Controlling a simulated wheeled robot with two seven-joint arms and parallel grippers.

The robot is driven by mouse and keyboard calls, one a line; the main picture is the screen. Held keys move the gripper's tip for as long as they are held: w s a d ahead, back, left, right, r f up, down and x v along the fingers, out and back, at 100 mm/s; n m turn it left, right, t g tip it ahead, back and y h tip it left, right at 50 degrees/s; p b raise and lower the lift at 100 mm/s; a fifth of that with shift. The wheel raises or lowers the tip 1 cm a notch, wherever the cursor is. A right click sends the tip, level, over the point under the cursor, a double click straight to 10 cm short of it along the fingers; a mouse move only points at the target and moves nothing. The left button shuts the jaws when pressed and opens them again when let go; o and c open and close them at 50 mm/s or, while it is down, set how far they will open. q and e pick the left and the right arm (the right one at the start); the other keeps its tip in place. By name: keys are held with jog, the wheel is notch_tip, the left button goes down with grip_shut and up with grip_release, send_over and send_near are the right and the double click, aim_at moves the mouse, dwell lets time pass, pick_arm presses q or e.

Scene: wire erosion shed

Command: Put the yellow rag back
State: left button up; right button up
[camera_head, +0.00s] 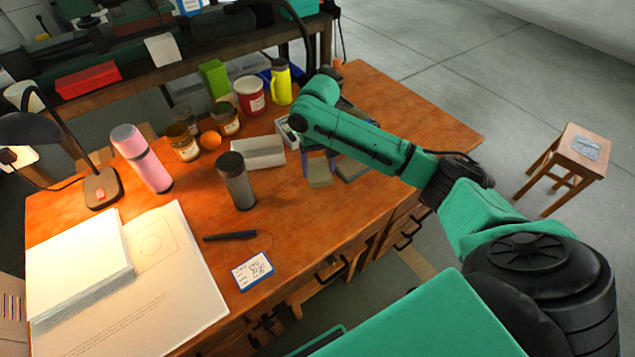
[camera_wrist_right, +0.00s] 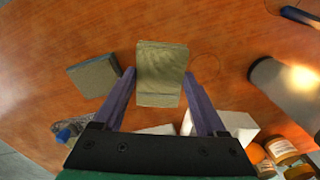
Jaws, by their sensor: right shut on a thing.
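The yellow rag (camera_wrist_right: 161,72), a folded olive-yellow pad, sits between the two purple fingers of my right gripper (camera_wrist_right: 160,80) in the wrist view. My right gripper is shut on it. In the head view the rag (camera_head: 319,174) shows just below the fingers of the right gripper (camera_head: 318,160), over the right part of the wooden table (camera_head: 300,215). I cannot tell whether the rag touches the table top. My left gripper is not in view.
A grey-green folded pad (camera_wrist_right: 95,76) lies close beside the rag. A white box (camera_head: 258,152), a dark grey cylinder (camera_head: 236,182), jars, an orange and a pink bottle (camera_head: 142,158) stand to the left. The table's front right is clear.

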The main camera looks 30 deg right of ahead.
aim_at(318, 190)
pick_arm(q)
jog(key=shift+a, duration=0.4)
pick_arm(e)
notch_tip(318, 190, down, 6)
jog(key=shift+f, duration=0.1)
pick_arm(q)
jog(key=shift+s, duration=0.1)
pick_arm(e)
jog(key=shift+f, duration=0.1)
jog(key=o, duration=1.1)
jog(key=shift+o, duration=0.2)
notch_tip(318, 190, up, 12)
jog(key=shift+a+r, duration=0.1)
jog(key=shift+r, duration=0.05)
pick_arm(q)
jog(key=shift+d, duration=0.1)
